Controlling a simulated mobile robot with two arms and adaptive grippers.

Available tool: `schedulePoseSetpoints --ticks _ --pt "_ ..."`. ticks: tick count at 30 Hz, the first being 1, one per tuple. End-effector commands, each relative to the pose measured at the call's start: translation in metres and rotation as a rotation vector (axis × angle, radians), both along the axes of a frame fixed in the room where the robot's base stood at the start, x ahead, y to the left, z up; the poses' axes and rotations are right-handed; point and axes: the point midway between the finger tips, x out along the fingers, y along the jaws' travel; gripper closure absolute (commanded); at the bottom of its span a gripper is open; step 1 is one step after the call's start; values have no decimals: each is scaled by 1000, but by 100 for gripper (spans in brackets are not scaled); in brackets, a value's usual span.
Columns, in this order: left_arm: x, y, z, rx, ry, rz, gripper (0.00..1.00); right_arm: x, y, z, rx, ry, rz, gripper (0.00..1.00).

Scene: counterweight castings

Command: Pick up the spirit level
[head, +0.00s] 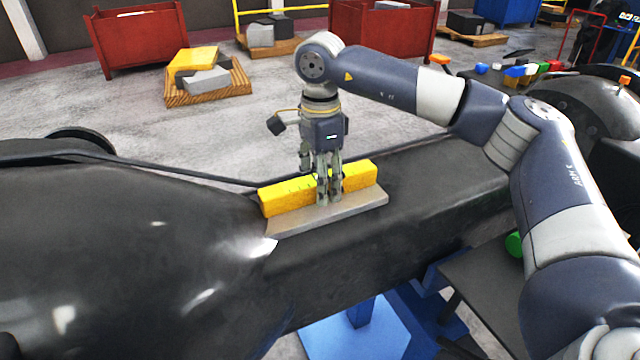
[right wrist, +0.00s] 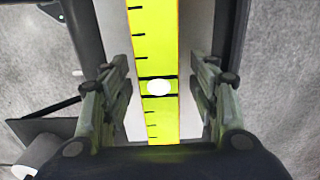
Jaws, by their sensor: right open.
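The yellow spirit level (head: 287,196) lies on a flat grey plate (head: 356,205) on top of the large black casting (head: 430,183). My right gripper (head: 328,200) points down over the middle of the level, with its fingers hiding that part of it. In the right wrist view the level (right wrist: 154,40) runs lengthwise between the open fingers of the gripper (right wrist: 158,95). It shows black marks and a white round spot. Gaps are visible between the fingers and the level on both sides. My left gripper is not in view.
A dark table (head: 490,280) with a green item stands at the lower right, beside a blue stand (head: 365,325). Red bins (head: 140,38) and pallets with blocks stand on the floor behind the casting. The air around the level is clear.

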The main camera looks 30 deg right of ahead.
Motion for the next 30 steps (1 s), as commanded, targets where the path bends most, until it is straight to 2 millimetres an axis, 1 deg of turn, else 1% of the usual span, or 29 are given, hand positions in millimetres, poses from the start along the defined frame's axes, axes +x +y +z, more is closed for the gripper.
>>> schedulePoseSetpoints --ticks 2,3,8,9,17,20,23,30 --pt "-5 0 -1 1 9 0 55 0 0 0 0 0 0 45" --pt "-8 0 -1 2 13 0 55 0 0 0 0 0 1 54" --pt "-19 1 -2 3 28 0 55 0 0 0 0 0 1 90" --pt "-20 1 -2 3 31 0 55 0 0 0 0 0 1 99" --pt "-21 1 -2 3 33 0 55 0 0 1 1 -2 1 100" --pt "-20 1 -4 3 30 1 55 1 1 6 2 -3 1 100" --pt "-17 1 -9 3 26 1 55 1 1 18 2 -5 2 100" --pt "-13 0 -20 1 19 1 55 1 1 67 2 -4 2 100"
